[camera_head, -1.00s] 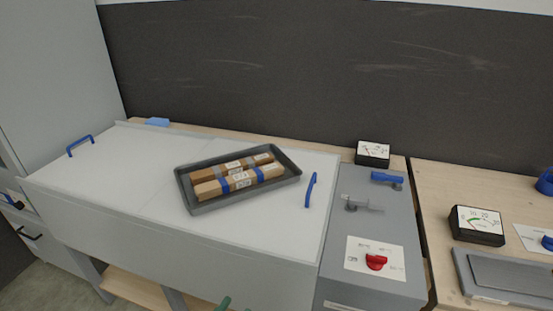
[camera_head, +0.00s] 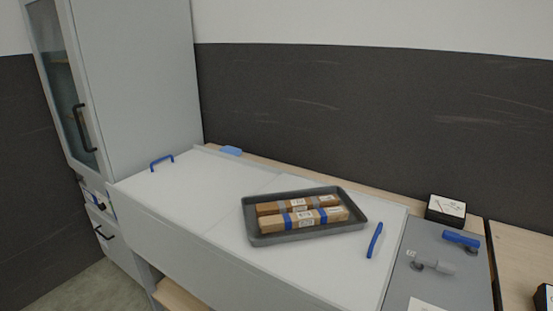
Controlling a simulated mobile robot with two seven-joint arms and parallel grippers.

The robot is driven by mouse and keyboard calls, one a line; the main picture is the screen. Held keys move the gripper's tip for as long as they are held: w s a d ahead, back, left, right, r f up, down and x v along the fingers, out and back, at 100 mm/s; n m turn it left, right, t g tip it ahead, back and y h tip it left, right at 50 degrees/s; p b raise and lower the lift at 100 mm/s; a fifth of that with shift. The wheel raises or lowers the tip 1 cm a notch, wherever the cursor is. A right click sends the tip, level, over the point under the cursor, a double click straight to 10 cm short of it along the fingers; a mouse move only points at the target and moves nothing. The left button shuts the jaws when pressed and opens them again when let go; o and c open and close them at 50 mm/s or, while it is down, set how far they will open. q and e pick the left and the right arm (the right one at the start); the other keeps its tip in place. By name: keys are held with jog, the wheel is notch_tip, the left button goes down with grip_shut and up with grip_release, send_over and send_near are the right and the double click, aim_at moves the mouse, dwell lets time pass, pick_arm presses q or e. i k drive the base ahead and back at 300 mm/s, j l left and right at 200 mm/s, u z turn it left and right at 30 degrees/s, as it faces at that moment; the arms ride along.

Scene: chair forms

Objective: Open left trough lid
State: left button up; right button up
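The trough is a long white unit with a flat closed top. Its left lid (camera_head: 185,190) lies flat and carries a blue handle (camera_head: 161,162) near its far left corner. The right lid (camera_head: 320,273) also lies flat, with a blue handle (camera_head: 375,240) near its right end. A dark grey tray (camera_head: 300,238) holding wrapped brown packages (camera_head: 300,218) sits on the top, mostly over the right lid. Neither of my grippers shows in the head view.
A grey cabinet (camera_head: 135,80) with a glass door stands at the left end of the trough. A small blue block (camera_head: 230,150) lies on the wooden ledge behind. A grey panel with a blue lever (camera_head: 461,239) and a gauge box (camera_head: 446,211) is at right.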

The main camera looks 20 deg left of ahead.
aim_at(196, 189)
jog(key=i+j, duration=0.15)
jog(key=j, duration=0.3)
jog(key=i+j+z, duration=0.15)
jog(key=j, duration=0.75)
jog(key=i+j+z, duration=0.15)
jog(key=j, duration=0.35)
jog(key=i+j, duration=0.1)
jog(key=j, duration=0.35)
